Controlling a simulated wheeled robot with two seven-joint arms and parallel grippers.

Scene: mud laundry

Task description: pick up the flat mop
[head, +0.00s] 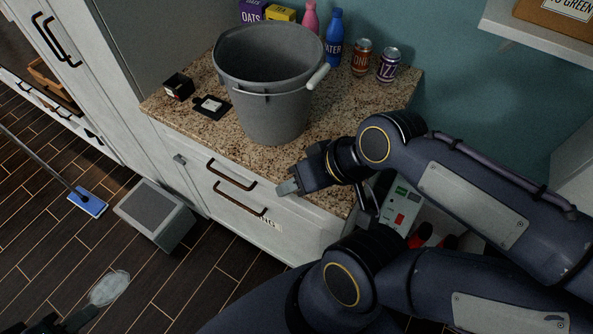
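The flat mop (88,203) has a blue rectangular pad on the dark plank floor at the left. Its thin dark handle slants up to the left and runs out of the picture.
A grey-topped bin (155,213) stands between the mop and the drawers. A grey bucket (272,100), bottles and cans stand on the granite counter (205,132). A pale oval object (109,288) shows at the bottom left. Dark floor around the mop pad is mostly clear.

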